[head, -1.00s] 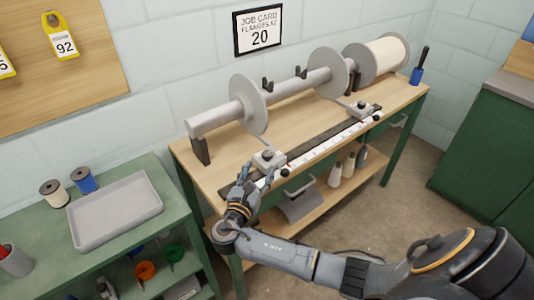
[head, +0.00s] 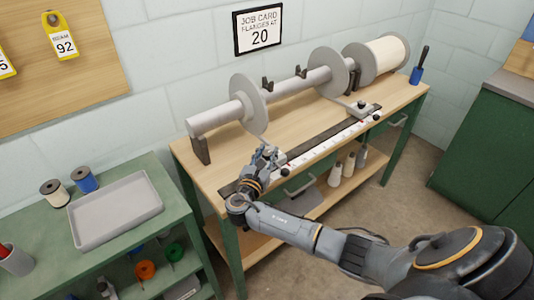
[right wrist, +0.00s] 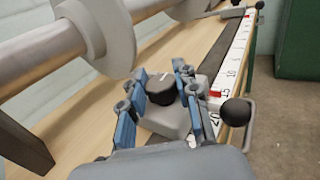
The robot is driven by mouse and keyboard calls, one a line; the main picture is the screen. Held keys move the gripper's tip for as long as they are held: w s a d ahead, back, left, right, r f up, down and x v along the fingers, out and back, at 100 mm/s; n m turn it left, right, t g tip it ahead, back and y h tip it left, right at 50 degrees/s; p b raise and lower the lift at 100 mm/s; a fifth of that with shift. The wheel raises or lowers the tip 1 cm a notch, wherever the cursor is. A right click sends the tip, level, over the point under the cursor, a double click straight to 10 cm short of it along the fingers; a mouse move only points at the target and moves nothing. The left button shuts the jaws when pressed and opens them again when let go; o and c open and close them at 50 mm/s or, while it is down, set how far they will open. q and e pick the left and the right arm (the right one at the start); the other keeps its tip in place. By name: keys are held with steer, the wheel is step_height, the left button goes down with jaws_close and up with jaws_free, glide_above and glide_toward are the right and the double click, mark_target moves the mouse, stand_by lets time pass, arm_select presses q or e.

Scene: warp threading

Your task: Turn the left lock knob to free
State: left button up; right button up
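The left lock knob (right wrist: 162,88) is black with a pale mark on top, on the grey left slide block (right wrist: 172,121) over the rail. In the head view this block (head: 277,158) is partly hidden by my right gripper (head: 266,154). In the right wrist view, the blue-padded fingers of my right gripper (right wrist: 160,76) stand on both sides of the knob. A gap shows on the left; contact on the right is unclear. My left gripper is in neither current view.
The white scale (head: 325,147) runs along the bench's front edge. A black ball handle (right wrist: 236,112) sticks out beside the block. The beam's left flange (head: 247,103) stands behind it. A second slide block (head: 358,108) sits farther right. A grey tray (head: 115,210) lies on the left cabinet.

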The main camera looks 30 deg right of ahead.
jaws_close()
